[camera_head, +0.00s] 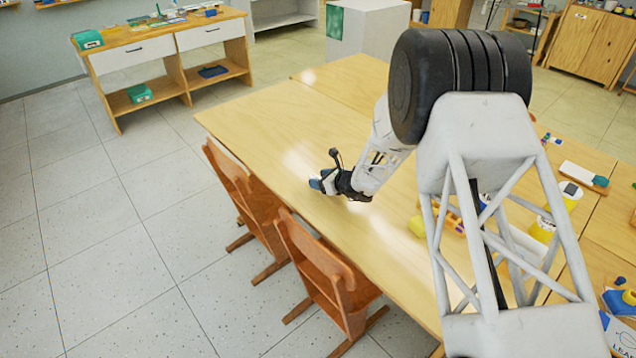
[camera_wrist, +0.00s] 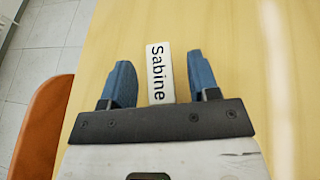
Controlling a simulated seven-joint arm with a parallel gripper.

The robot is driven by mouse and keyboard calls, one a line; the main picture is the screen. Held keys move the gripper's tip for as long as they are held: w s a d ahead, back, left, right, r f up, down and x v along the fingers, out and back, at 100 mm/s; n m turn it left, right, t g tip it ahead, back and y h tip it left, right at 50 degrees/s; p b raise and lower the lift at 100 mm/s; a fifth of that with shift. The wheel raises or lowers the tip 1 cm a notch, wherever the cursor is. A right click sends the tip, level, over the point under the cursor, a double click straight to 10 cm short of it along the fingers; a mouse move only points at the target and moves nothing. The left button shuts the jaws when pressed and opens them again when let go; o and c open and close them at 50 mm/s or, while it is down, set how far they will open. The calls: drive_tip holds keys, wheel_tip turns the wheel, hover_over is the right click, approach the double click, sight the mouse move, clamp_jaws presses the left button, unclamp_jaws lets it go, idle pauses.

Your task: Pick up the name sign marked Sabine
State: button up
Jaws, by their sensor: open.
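The name sign marked Sabine (camera_wrist: 159,72) is a small white plate with black letters on the wooden table. In the wrist view it lies between the two blue fingers of my gripper (camera_wrist: 160,78), with clear gaps on both sides and the right finger nearer. The gripper is open and holds nothing. In the head view my gripper (camera_head: 322,184) is low over the table near its chair-side edge. The sign is not visible there, and I cannot tell the height of the fingers above the table.
Two wooden chairs (camera_head: 318,270) stand along the table's near left edge. Yellow bottles (camera_head: 543,229), a white block (camera_head: 583,173) and a yellow object (camera_head: 417,226) are on the tables to the right. The table top (camera_head: 275,125) beyond my gripper is clear.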

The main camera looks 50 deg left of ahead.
drive_tip(key=shift+s+a+f, duration=0.1)
drive_tip(key=shift+a+f, duration=0.1)
drive_tip(key=shift+a, duration=0.3)
drive_tip(key=c, duration=1)
drive_tip(key=shift+r, duration=0.15)
drive_tip(key=shift+r, duration=1.35)
drive_tip(key=shift+d+r, duration=0.1)
drive_tip(key=shift+r, duration=0.25)
drive_tip(key=s+d, duration=0.2)
drive_tip(key=d, duration=0.2)
drive_tip(key=s+d+r, duration=0.1)
drive_tip(key=s+d, duration=0.2)
drive_tip(key=d, duration=0.2)
drive_tip(key=s+d, duration=0.3)
drive_tip(key=d, duration=0.1)
drive_tip(key=shift+s+d+r, duration=0.15)
drive_tip(key=shift+s+d, duration=0.05)
drive_tip(key=shift+d, duration=0.05)
